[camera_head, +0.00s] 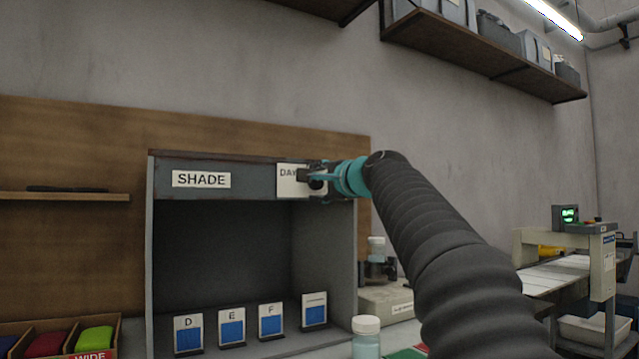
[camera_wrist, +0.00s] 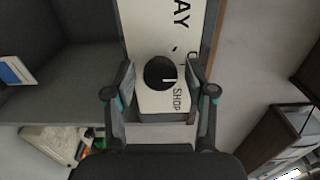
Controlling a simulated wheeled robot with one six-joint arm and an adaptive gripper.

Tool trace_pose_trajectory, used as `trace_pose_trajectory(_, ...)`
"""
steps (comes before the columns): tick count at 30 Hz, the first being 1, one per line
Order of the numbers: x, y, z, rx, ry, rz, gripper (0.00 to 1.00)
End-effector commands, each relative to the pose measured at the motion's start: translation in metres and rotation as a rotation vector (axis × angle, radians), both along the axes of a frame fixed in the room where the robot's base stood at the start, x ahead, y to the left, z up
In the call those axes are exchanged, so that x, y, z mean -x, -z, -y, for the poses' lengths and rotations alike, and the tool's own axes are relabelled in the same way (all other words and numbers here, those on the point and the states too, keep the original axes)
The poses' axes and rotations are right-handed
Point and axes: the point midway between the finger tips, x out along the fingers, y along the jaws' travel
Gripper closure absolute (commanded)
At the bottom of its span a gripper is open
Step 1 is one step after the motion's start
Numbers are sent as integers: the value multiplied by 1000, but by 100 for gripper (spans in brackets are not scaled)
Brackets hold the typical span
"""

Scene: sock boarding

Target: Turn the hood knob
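The hood knob (camera_wrist: 157,72) is round and black with a white pointer line. It sits on a white plate (camera_wrist: 150,30) lettered "DAY" and "SHOP" on the front band of the grey hood (camera_head: 252,183). My gripper (camera_wrist: 161,80) is open, with one finger on each side of the knob and visible gaps between them in the wrist view. I cannot tell how far the fingertips stand from the plate. In the head view my gripper (camera_head: 314,180) is at the right end of the band and largely covers the knob and part of the plate.
The hood booth holds several blue sample cards (camera_head: 231,327) and carries a "SHADE" label (camera_head: 201,179). A capped jar (camera_head: 366,337) stands in front of it. A shelf with bins (camera_head: 480,45) hangs above right. A machine (camera_head: 565,265) stands at right.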

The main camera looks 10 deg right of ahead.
Motion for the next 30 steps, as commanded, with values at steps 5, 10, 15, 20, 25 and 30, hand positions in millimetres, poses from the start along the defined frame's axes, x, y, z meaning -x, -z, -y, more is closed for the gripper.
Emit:
trace_pose_trajectory(5,0,0,0,0,0,0,96)
trace_pose_trajectory(10,0,0,0,2,0,1,100)
trace_pose_trajectory(15,0,0,0,29,1,10,100)
trace_pose_trajectory(20,0,1,1,98,1,33,100)
trace_pose_trajectory(25,0,1,1,216,1,72,100)
trace_pose_trajectory(30,0,2,1,364,1,118,100)
